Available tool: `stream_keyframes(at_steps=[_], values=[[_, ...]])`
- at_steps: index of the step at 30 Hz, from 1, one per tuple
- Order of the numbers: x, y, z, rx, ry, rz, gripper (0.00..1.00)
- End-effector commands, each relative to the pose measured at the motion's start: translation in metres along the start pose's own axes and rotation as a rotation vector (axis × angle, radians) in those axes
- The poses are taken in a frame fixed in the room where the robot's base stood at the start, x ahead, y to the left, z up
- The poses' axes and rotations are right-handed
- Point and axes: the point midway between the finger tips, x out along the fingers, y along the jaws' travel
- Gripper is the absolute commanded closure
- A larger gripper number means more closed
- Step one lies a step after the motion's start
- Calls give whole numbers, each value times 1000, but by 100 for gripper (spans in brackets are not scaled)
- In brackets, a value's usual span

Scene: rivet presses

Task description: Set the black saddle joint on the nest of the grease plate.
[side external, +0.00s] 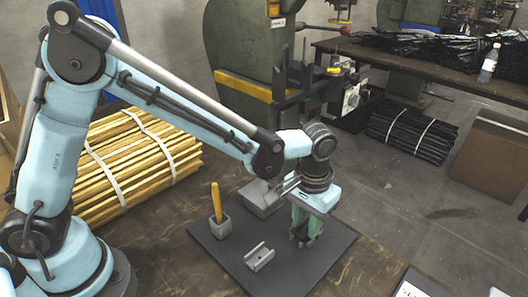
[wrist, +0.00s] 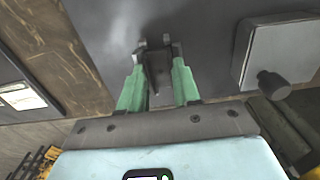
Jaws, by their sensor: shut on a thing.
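My gripper (side external: 304,238) points down over the right part of a dark flat plate (side external: 216,248). In the wrist view its two green fingers (wrist: 158,52) are shut on a narrow dark piece, which I take for the black saddle joint (wrist: 157,72). The fingers hide part of the joint in the side view, and I cannot tell if it touches the plate. A light grey channel-shaped block (side external: 259,257) lies on the plate, left of the gripper and apart from it. I cannot tell which part is the nest of the grease plate.
A small grey cup (side external: 220,228) with a yellow-handled tool (side external: 216,198) stands at the plate's left. A grey box (side external: 262,199) stands behind the gripper; a grey box with a dark knob (wrist: 273,86) shows in the wrist view. Bundled yellow rods (side external: 135,157) lie farther left.

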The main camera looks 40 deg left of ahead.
Motion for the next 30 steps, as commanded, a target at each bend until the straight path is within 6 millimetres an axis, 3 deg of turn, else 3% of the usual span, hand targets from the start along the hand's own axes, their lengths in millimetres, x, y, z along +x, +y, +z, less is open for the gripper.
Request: stream_keyframes(at_steps=[13, 14, 18, 23, 30], values=[[15, 1, -1, 0, 6, 6, 97], [15, 1, -1, 0, 6, 6, 67], [15, 1, -1, 0, 6, 6, 45], [10, 1, -1, 0, 7, 6, 44], [-25, 1, 0, -1, 5, 4, 43]])
